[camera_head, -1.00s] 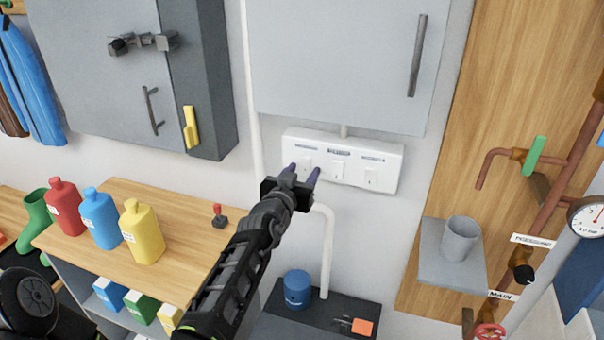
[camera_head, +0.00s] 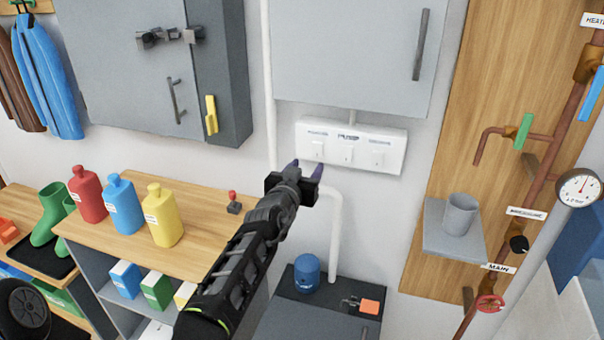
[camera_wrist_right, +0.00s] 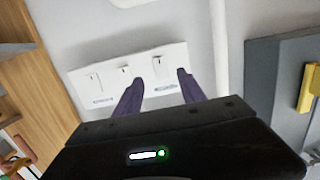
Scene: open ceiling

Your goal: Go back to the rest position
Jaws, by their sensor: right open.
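My right gripper (camera_head: 308,170) is open and empty, with two purple fingers apart. It is just below the left part of a white switch panel (camera_head: 350,146) on the wall in the head view. In the right wrist view, the fingers (camera_wrist_right: 160,85) overlap the lower edge of the switch panel (camera_wrist_right: 110,78). I cannot tell whether they touch it. My left gripper is not in view.
A grey wall cabinet (camera_head: 355,55) hangs above the panel. A wooden counter (camera_head: 200,212) at left holds red, blue and yellow bottles. A grey shelf (camera_head: 440,243) with a cup (camera_head: 460,214) and copper pipes (camera_head: 560,140) are at right. A blue canister (camera_head: 307,273) stands below.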

